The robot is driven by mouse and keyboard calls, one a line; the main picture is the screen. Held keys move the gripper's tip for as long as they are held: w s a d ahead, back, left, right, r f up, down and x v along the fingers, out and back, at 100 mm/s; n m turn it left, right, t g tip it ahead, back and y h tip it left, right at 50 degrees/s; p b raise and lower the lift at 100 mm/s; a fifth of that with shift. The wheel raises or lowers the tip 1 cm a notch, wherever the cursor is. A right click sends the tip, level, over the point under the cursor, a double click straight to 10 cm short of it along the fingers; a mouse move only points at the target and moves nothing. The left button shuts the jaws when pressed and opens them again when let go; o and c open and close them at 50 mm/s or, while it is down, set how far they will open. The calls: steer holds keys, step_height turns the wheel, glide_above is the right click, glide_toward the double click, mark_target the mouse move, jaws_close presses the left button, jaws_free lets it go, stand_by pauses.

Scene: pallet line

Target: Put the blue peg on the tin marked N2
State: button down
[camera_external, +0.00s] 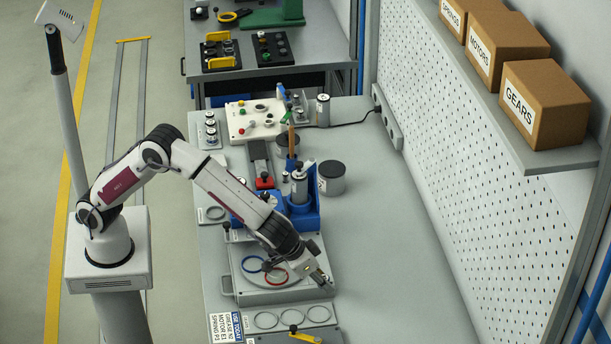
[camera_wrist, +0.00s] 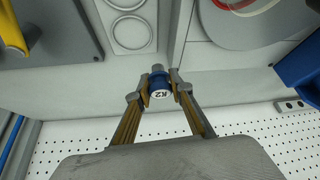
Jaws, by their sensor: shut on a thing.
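My gripper (camera_wrist: 159,88) is shut on a small blue peg (camera_wrist: 159,81) with a grey tip and a white end face. The face carries dark characters that look like K2. In the external view my gripper (camera_external: 323,281) is low over the front right of the bench, beside the ring tray; the peg is not clear there. A grey tin with a dark top (camera_external: 332,180) stands right of the blue holder. A second similar tin (camera_external: 288,146) stands behind, partly hidden by a brown upright thing. I cannot read N2 on either tin.
A tray (camera_external: 233,272) holds a blue ring and a red ring. A blue holder (camera_external: 305,215) stands behind my gripper. The bench's right side is clear.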

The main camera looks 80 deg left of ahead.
steer(key=shift+s+a+m, duration=0.1)
steer(key=shift+a+m, duration=0.3)
steer(key=shift+a, duration=0.1)
steer(key=a, duration=0.2)
steer(key=a+r+m+h, duration=0.1)
steer(key=a, duration=0.1)
steer(key=a+r+m, duration=0.1)
steer(key=a, duration=0.2)
steer(key=shift+s, duration=0.15)
steer(key=a+r, duration=0.4)
steer(key=a, duration=0.5)
step_height(320, 180, up, 6)
steer(key=n+y, duration=0.1)
steer(key=n, duration=0.2)
glide_above(324, 174)
steer(key=shift+d+r, duration=0.1)
steer(key=shift+f, duration=3.1)
